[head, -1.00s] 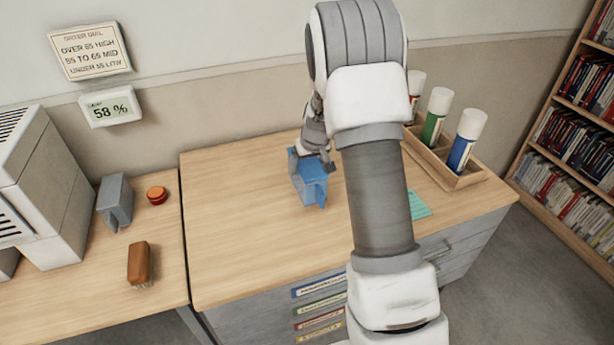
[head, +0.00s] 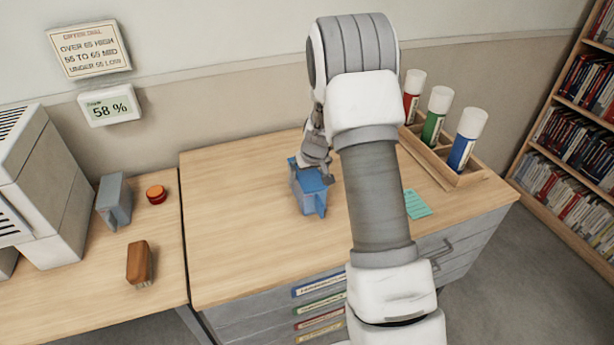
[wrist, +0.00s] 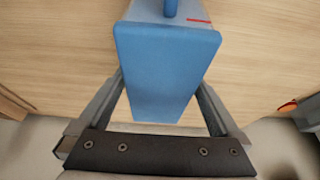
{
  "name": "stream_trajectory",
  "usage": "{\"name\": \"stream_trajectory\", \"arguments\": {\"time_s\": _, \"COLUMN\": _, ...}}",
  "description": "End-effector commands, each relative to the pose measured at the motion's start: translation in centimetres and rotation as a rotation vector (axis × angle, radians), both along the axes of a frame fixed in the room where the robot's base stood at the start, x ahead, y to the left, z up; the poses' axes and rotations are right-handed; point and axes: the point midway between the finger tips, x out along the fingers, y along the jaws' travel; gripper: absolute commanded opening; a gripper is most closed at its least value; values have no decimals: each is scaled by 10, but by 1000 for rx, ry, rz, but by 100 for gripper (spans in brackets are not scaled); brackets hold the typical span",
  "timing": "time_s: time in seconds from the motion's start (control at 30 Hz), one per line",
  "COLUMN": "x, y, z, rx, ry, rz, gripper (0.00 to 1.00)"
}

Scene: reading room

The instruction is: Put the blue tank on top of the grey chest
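The blue tank (head: 308,192) is over the wooden top of the grey chest (head: 235,240), near the middle; it looks upright. I cannot tell whether its base touches the top. My gripper (head: 318,170) is at the tank's upper end, partly hidden by its own wrist. In the wrist view, the tank (wrist: 165,65) sits between the two fingers of my gripper (wrist: 160,98), which close on its sides. The chest's grey front has drawers with coloured labels.
A wooden rack (head: 460,178) with red, green and blue tubes stands at the chest's back right. A teal note (head: 416,204) lies in front of it. The left desk holds a grey holder (head: 114,201), red button (head: 156,194) and brown brush (head: 139,262). The chest top's left is clear.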

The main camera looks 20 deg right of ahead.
Motion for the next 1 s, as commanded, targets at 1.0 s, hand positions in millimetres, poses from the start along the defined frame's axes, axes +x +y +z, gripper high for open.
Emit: {"name": "stream_trajectory", "arguments": {"time_s": 1.0, "x": -49, "y": 4, "z": 121, "rx": 4, "ry": -4, "rz": 2, "gripper": 100}}
